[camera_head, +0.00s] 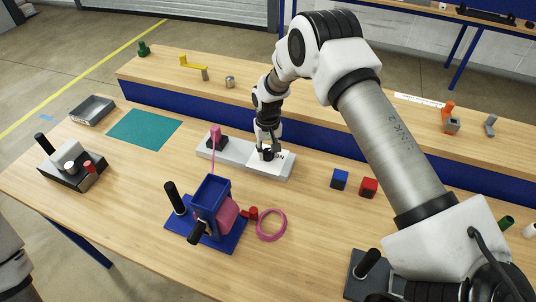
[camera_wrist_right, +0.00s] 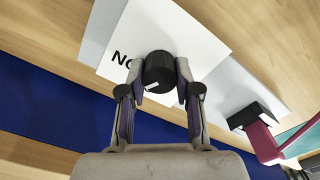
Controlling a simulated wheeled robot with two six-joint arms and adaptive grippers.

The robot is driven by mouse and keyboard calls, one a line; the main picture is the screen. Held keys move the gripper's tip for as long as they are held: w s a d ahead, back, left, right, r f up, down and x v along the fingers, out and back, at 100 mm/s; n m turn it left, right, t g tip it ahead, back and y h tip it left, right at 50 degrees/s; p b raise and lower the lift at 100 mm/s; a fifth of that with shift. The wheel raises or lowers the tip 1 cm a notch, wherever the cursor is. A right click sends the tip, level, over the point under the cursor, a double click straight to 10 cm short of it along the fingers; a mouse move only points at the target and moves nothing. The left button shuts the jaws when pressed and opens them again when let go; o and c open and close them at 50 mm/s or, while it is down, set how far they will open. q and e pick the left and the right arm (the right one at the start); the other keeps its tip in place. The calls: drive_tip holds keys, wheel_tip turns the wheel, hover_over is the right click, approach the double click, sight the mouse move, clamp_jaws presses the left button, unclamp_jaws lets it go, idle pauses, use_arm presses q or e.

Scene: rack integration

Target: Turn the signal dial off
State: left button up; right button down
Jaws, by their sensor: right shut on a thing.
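The signal dial is a round black knob (camera_wrist_right: 158,68) on a white label plate (camera_wrist_right: 205,32) with partly hidden black lettering that starts "N". A small white mark shows on the side of the knob. The plate sits on a light grey base (camera_head: 232,160) on the table, with the white label (camera_head: 283,161) at its right end. My right gripper (camera_head: 267,149) reaches down over the knob. In the right wrist view the fingers (camera_wrist_right: 160,83) are closed on either side of the knob. Which setting the dial points to cannot be told. My left gripper is out of view.
A black block with a pink lever (camera_head: 215,137) stands on the same base, left of the dial. A blue fixture (camera_head: 210,208) and a pink ring (camera_head: 271,225) are in front. Blue (camera_head: 340,179) and red (camera_head: 368,187) cubes lie right. A raised shelf (camera_head: 330,140) runs behind.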

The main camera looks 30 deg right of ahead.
sight(267, 150)
drive_tip(key=n+b, duration=0.1)
drive_tip(key=n, duration=0.4)
drive_tip(key=shift+a+f+b, duration=0.1)
drive_tip(key=shift+b, duration=0.25)
drive_tip(key=shift+n, duration=0.4)
drive_tip(key=c, duration=0.8)
unclamp_jaws()
wheel_tip(267, 150, up, 12)
drive_tip(key=shift+r, duration=0.1)
